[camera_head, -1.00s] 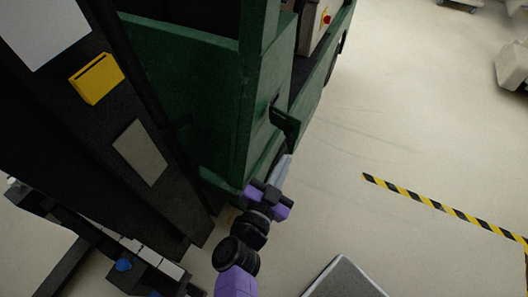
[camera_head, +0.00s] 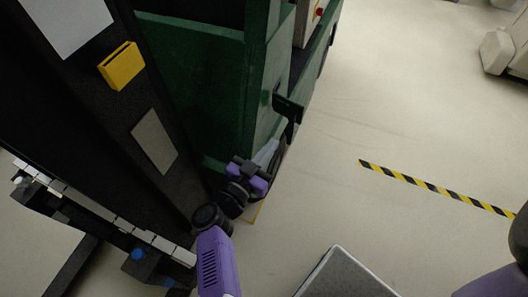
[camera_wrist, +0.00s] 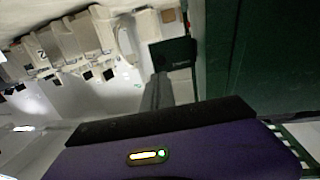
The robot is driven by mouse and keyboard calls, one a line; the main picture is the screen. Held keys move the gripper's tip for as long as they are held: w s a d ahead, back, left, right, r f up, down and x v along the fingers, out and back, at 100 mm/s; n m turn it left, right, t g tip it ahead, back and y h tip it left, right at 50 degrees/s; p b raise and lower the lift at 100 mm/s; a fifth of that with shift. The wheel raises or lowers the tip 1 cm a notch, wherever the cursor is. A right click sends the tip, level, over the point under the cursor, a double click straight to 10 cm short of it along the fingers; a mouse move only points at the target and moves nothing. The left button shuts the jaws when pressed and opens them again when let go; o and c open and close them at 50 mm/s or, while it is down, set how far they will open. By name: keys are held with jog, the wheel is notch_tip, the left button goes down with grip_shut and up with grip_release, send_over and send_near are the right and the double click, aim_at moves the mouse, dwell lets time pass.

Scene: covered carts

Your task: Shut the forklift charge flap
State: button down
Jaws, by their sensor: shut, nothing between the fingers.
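The green forklift (camera_head: 195,55) fills the upper left of the head view. Its charge flap (camera_head: 289,108), a small dark green plate, stands out open from the side face, with a dark opening beside its base. In the wrist view the flap (camera_wrist: 173,54) shows near the top middle, beside the green body wall (camera_wrist: 265,60). My gripper (camera_head: 271,150) is shut and empty, a little below the flap in the head view, close to the forklift's side. In the wrist view its fingers (camera_wrist: 158,92) point toward the flap's lower edge; I cannot tell whether they touch it.
A black mast-like panel (camera_head: 110,110) with a yellow holder (camera_head: 121,66) stands at left. Black-and-yellow tape (camera_head: 430,187) marks the floor at right. Pale covered carts (camera_head: 505,52) stand at the far right. The floor beside the forklift is clear.

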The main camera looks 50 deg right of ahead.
aim_at(292, 120)
jog(key=d, duration=0.2)
jog(key=w+d+p, duration=0.1)
jog(key=d, duration=0.5)
jog(key=shift+w+d+f, duration=0.15)
jog(key=shift+w+d, duration=0.1)
jog(key=shift+w, duration=0.1)
jog(key=shift+s+d+p, duration=0.1)
jog(key=shift+p, duration=0.4)
